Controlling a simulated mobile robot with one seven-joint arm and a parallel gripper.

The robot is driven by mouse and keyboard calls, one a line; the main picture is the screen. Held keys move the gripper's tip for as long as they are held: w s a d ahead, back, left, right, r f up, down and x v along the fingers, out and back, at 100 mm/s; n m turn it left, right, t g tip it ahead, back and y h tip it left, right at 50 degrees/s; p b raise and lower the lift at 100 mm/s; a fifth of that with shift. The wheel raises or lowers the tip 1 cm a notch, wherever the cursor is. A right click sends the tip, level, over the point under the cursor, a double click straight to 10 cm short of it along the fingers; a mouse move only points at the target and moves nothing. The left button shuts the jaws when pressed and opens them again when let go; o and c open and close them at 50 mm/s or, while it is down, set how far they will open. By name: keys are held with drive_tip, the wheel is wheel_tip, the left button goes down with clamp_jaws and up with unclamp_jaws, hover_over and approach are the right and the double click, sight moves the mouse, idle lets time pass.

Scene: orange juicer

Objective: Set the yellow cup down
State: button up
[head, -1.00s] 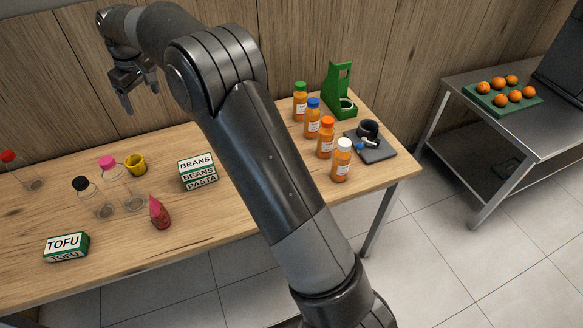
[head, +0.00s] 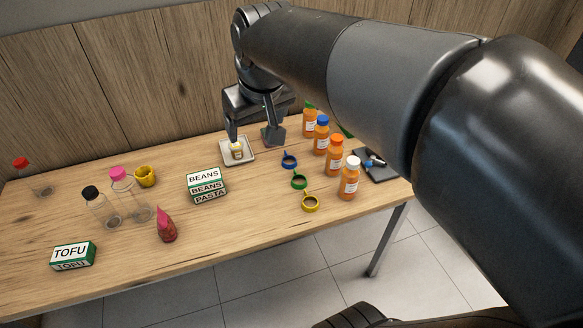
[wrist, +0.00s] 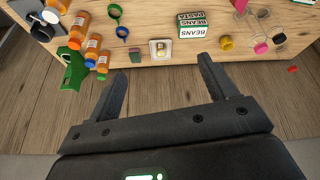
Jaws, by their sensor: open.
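A yellow cup (head: 145,176) stands on the wooden table at the left, behind the bottle with the pink cap; it also shows in the wrist view (wrist: 227,43). Another yellow thing, a small round scoop with a handle (head: 310,202), lies near the table's front edge at the right. My gripper (head: 253,137) is over the back of the table, far to the right of the yellow cup. In the wrist view my gripper (wrist: 163,68) has its fingers wide apart with nothing between them. It touches neither yellow thing.
A white square dish (head: 226,158) holding a small pale item lies below my gripper, beside a dark reddish block (head: 277,142). Blue (head: 289,161) and green (head: 299,181) scoops lie near several orange bottles (head: 335,156). Stacked boxes (head: 206,185) stand mid-table. Bare wood lies front centre.

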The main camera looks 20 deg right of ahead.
drive_tip(key=s+d+f+m, duration=0.1)
drive_tip(key=s+d+f, duration=0.1)
drive_tip(key=s, duration=0.4)
drive_tip(key=s+d+f+m, duration=0.1)
drive_tip(key=s+d+f, duration=0.1)
drive_tip(key=s+f, duration=0.2)
drive_tip(key=s, duration=0.2)
drive_tip(key=shift+s+f+t, duration=0.15)
drive_tip(key=shift+s+t, duration=0.25)
idle(0.4)
